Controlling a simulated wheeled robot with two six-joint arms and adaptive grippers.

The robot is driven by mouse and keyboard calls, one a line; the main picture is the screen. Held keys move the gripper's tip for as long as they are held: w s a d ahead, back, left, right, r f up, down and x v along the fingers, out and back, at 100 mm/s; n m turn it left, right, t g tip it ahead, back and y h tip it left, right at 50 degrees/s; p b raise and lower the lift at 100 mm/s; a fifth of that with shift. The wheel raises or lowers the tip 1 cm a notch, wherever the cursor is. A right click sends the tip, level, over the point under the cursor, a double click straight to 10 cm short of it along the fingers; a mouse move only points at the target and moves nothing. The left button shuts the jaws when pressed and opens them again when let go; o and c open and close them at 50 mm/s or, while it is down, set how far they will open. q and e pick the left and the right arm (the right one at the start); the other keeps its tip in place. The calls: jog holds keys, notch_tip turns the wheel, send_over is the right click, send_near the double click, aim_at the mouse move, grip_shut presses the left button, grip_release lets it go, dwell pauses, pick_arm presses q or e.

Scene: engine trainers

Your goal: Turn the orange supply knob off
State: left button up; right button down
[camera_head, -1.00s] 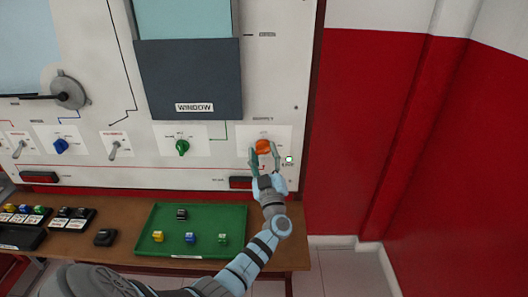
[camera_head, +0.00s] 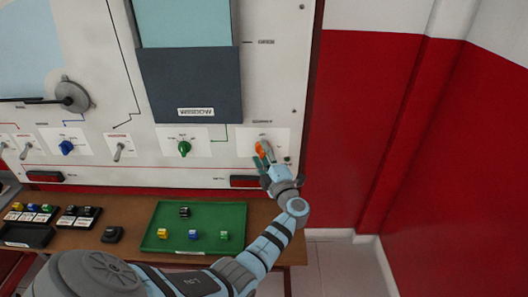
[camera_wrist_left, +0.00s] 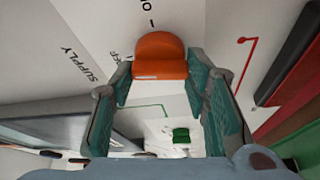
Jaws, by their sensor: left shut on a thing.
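The orange supply knob (camera_head: 260,150) is on a white plate at the lower right of the wall panel. My left gripper (camera_head: 268,156) reaches up to it from below, and its fingers partly hide it. In the left wrist view the orange knob (camera_wrist_left: 160,55) sits between the two teal fingertips (camera_wrist_left: 160,78), and the gripper is shut on it. The SUPPLY lettering (camera_wrist_left: 82,66) runs slanted beside the knob there, and an O and an I mark show above it. My right gripper is in neither view.
A green knob (camera_head: 184,148), a blue knob (camera_head: 66,147) and toggle switches line the panel to the left. A dark red block (camera_head: 245,181) is just below the supply plate. A green tray (camera_head: 172,246) with small blocks lies on the bench below.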

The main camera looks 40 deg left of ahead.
pick_arm(q)
jog(key=shift+n+g+h+p, duration=0.3)
jog(key=shift+n+p, duration=0.25)
jog(key=shift+n, duration=0.45)
jog(key=o, duration=1.2)
jog(key=v, duration=0.7)
jog(key=shift+s+d, duration=0.15)
jog(key=shift+d, duration=0.1)
jog(key=shift+a, duration=0.1)
